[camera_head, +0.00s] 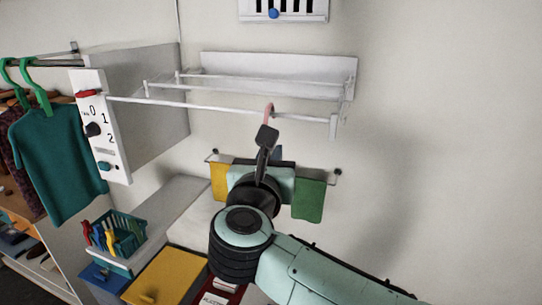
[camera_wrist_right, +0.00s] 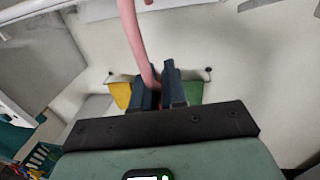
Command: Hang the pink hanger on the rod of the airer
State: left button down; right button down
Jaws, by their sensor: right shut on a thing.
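The pink hanger (camera_head: 269,109) shows as a short curved hook in the head view, and as a long bent pink bar in the right wrist view (camera_wrist_right: 133,35). My right gripper (camera_head: 265,137) is shut on it, with its dark fingers (camera_wrist_right: 160,88) closed around the bar. The airer's front rod (camera_head: 215,107) is a thin white bar running across below the white wall shelf. The hook's upper part overlaps the rod in the head view. I cannot tell whether it is around the rod or only in front of it. The hanger's lower part is hidden. My left gripper is not in view.
A numbered white panel (camera_head: 100,125) borders the airer's left end. A teal shirt (camera_head: 58,160) hangs at far left. A teal basket (camera_head: 125,238) stands lower left. The right wall is clear.

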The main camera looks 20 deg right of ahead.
jog(key=c, duration=1.1)
grip_release()
